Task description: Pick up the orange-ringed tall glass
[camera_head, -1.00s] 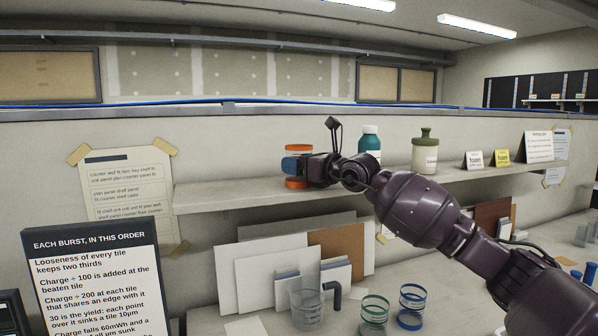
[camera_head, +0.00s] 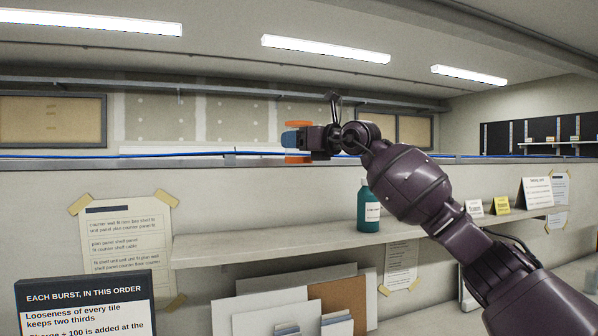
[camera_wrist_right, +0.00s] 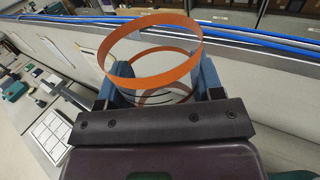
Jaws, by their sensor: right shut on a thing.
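The orange-ringed tall glass (camera_wrist_right: 152,31) is clear with an orange ring at its rim and another lower down. In the wrist view it stands between the blue fingers of my right gripper (camera_wrist_right: 155,85), which is shut on it. In the head view the glass (camera_head: 298,124) shows as orange bands above and below my right gripper (camera_head: 297,140). It is held upright in the air, clear of the shelf (camera_head: 260,242), at about the height of the partition's top edge. My left gripper is not in view.
A teal bottle (camera_head: 368,207) stands on the shelf beneath my right arm. Small signs (camera_head: 502,205) stand further right. Blue cables (camera_head: 90,156) run along the partition top. The shelf's left part is clear.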

